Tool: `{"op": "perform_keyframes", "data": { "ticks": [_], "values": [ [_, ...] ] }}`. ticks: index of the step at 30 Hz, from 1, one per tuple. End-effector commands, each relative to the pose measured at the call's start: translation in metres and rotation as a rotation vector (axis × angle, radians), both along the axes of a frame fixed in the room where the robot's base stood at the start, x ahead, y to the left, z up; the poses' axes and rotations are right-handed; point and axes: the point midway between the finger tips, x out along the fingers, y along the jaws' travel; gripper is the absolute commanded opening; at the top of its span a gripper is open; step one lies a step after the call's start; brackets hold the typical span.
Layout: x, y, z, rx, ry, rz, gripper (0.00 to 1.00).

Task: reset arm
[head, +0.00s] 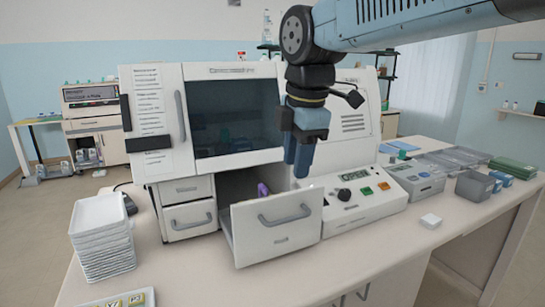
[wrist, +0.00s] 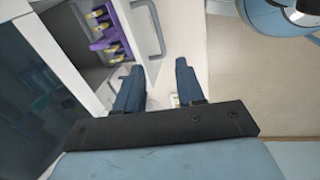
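My gripper (head: 299,160) hangs from my blue arm above the right side of an open drawer (head: 272,232) in the white staining machine. In the wrist view its two dark blue fingers (wrist: 158,85) stand apart with nothing between them, so it is open. A purple rack (wrist: 105,28) with several yellowish items in it sits in the open drawer. In the head view only a small purple part of the rack (head: 263,189) shows above the drawer front. My gripper and the rack are apart.
The staining machine (head: 235,115) has a dark window and a swung-open panel (head: 155,120) at left. A stack of white trays (head: 102,238) stands at left. A control box with buttons (head: 365,200), a grey device (head: 415,178) and grey containers (head: 475,187) stand at right.

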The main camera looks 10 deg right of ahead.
Motion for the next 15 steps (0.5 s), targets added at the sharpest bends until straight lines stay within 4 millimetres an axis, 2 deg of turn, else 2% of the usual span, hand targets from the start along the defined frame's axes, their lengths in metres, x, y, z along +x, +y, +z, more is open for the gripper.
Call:
{"op": "perform_keyframes", "data": {
  "ticks": [5,15],
  "values": [
    [-0.010,-0.033,-0.011,0.078,-0.036,-0.338,0.38],
    [-0.038,-0.098,-0.045,0.322,-0.114,-1.145,0.38]
  ]
}}
